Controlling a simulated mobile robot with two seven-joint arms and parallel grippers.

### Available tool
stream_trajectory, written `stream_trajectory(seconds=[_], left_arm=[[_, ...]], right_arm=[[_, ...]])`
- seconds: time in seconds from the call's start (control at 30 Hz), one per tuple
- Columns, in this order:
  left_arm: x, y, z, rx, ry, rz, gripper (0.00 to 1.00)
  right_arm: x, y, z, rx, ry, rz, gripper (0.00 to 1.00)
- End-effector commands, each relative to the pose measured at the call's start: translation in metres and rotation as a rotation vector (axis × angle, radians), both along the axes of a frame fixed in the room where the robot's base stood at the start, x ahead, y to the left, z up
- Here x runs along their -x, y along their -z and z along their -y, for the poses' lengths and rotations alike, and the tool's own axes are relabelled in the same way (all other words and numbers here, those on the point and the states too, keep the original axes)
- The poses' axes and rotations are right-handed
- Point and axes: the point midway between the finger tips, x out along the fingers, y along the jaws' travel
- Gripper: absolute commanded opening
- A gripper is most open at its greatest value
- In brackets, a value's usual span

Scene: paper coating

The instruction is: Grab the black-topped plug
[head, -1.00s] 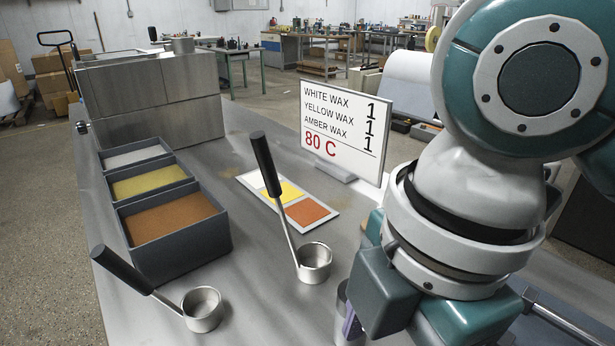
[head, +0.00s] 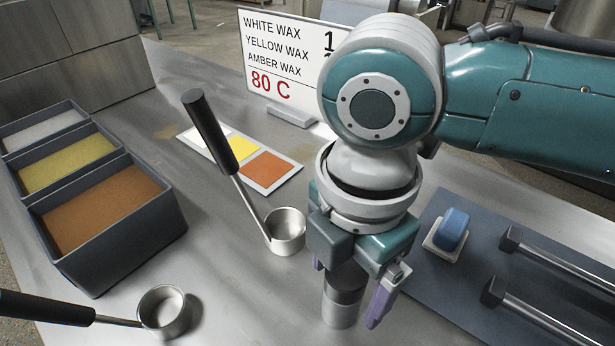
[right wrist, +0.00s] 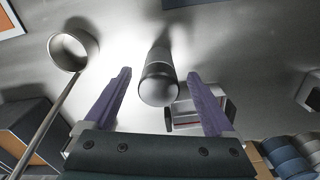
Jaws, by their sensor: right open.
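The black-topped plug (head: 341,312) is an upright cylinder with a dark upper part and a paler metal lower part, standing on the metal table. In the head view my right gripper (head: 348,291) points down over it and hides part of its top. In the right wrist view the plug (right wrist: 158,84) shows between the two purple fingers of my right gripper (right wrist: 159,75). The fingers are apart, with a visible gap on each side of the plug. I cannot tell the exact height of the fingertips against it. My left gripper is not in view.
A metal ladle (head: 285,232) stands close left of the plug; another ladle (head: 163,312) lies front left. Wax bins (head: 140,225) are at left. A dark mat (head: 440,275) with a blue block (head: 453,228) and metal bars lies right.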

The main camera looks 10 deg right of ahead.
Motion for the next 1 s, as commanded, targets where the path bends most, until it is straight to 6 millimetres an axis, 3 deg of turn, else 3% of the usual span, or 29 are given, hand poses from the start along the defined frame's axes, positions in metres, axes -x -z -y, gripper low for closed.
stream_trajectory(seconds=[0.1, 0.33, 1.0], left_arm=[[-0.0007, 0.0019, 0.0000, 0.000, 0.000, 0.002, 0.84], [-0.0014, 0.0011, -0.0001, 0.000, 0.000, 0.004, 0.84], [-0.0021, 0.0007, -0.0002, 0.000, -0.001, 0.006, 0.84]], right_arm=[[0.0007, 0.0102, 0.0000, 0.001, -0.002, -0.001, 0.89], [0.0003, 0.0102, -0.0002, 0.001, -0.002, 0.001, 0.88], [0.0002, 0.0098, 0.0000, 0.001, -0.001, 0.001, 0.13]])
